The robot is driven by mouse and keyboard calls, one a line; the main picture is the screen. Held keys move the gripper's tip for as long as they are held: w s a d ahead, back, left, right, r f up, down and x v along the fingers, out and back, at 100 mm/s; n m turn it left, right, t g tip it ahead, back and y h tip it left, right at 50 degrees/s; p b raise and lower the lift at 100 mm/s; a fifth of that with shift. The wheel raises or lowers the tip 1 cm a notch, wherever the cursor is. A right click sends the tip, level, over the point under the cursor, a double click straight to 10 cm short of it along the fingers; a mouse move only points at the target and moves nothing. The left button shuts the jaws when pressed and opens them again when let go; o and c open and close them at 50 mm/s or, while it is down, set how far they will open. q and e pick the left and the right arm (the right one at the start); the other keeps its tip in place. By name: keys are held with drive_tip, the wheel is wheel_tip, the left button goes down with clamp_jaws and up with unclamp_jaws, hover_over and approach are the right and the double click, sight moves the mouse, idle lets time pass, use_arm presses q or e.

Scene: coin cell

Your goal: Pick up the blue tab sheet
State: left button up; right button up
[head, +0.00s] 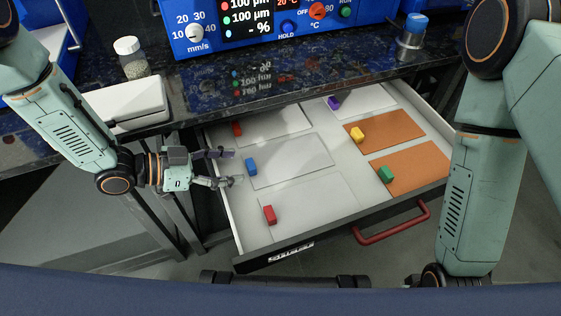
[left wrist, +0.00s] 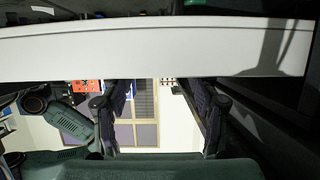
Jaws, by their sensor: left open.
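The blue tab sheet (head: 295,160) is a pale sheet lying flat in the open drawer, in the middle of the left column. Its blue tab (head: 251,167) stands at its left edge. My left gripper (head: 234,167) is open and empty by the drawer's left side, its fingers pointing right towards the blue tab, apart from it. In the left wrist view my left gripper (left wrist: 160,90) has its fingers spread before a long white drawer wall (left wrist: 160,50). The sheet is not clear there. My right arm shows at the right, but its gripper does not.
A red handle (head: 392,226) is in front. The dark worktop (head: 215,108) lies behind.

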sight(247, 164)
use_arm(q)
drive_tip(key=x, duration=0.2)
drive_tip(key=b+x, duration=0.1)
drive_tip(key=x, duration=0.1)
drive_tip(key=shift+a+f, duration=0.2)
drive_tip(key=shift+f, duration=0.05)
drive_tip(key=shift+w+d+b, duration=0.15)
drive_tip(key=shift+d+b, duration=0.05)
drive_tip(key=shift+b, duration=0.1)
drive_tip(key=shift+c, duration=0.5)
drive_tip(key=c, duration=1.1)
